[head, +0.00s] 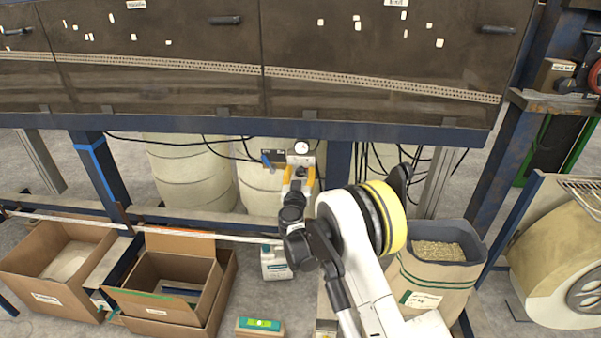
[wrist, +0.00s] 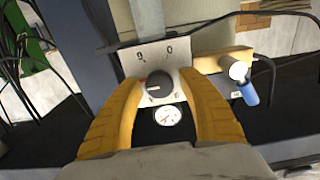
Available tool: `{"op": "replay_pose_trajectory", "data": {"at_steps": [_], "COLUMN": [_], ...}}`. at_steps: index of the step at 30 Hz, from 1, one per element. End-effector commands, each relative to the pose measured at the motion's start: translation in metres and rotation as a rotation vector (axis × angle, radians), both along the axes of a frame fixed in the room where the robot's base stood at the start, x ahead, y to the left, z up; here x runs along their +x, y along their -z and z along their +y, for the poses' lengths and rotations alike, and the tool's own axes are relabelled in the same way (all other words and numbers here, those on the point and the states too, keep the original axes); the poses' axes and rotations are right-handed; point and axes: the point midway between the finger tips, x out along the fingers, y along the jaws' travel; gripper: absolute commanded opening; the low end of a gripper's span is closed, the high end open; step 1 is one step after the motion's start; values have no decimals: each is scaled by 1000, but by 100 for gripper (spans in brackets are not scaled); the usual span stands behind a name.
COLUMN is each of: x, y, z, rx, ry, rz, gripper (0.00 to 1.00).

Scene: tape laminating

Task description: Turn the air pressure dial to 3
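The air pressure dial (wrist: 159,85) is a round black knob on a pale plate (wrist: 140,58) with printed numbers, some of them covered. A light pointer mark on the knob points left in the wrist view. A round white gauge (wrist: 167,115) with a red needle sits beside the plate; it also shows in the head view (head: 301,147). My gripper (wrist: 160,78) has its yellow fingers spread, one on each side of the knob, with small gaps visible. In the head view my gripper (head: 298,174) is in front of the plate, and the knob is hidden.
A blue-handled fitting (wrist: 248,92) sits right of the dial in the wrist view. Black cables hang around it. Below the machine are cardboard boxes (head: 160,290), a white jug (head: 275,264) and a sack bin (head: 432,280). A blue post (head: 338,165) stands close by.

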Motion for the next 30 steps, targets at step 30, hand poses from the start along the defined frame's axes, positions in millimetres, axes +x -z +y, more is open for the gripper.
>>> {"op": "replay_pose_trajectory", "data": {"at_steps": [30], "x": [-1], "y": [1], "z": [2], "rx": [-420], "ry": [0], "rz": [14], "gripper": [0]}}
